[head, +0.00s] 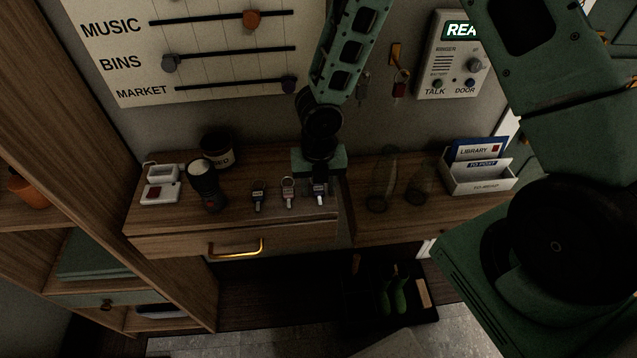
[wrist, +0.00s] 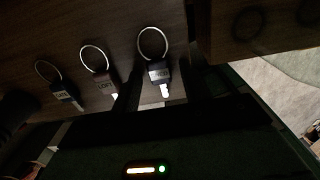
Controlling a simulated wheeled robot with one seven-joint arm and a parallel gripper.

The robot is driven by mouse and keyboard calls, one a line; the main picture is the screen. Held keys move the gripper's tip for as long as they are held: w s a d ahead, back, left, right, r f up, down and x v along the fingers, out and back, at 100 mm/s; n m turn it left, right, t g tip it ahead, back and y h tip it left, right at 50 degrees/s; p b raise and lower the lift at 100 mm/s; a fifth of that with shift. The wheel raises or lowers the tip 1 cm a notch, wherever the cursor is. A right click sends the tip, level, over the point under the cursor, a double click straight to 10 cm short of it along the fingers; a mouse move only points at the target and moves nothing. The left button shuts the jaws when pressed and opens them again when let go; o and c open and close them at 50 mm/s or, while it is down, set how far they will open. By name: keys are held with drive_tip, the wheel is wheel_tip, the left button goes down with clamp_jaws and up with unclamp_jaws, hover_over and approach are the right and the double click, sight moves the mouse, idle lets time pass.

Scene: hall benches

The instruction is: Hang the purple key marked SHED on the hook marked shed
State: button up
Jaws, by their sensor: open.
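Three keys with ring loops and tags lie in a row on the wooden bench. The rightmost key (head: 319,193) is at my gripper; in the wrist view this key (wrist: 159,74) shows a pale tag that may read SHED, but its purple colour cannot be made out. My gripper (head: 319,180) points down over it, open, with the dark fingers on either side of the key in the wrist view. The middle key (head: 289,190) has a tag that seems to read LOFT. No hook marked shed is legible.
On the wall, a brass hook (head: 395,54) is near a red-tagged key (head: 400,87), left of the intercom (head: 452,55). A dark torch (head: 207,185) and a jar (head: 217,150) stand left of the keys. Glass vessels (head: 382,180) and a letter rack (head: 478,180) stand right.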

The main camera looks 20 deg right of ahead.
clamp_jaws()
drive_tip(key=shift+r+p, duration=4.05)
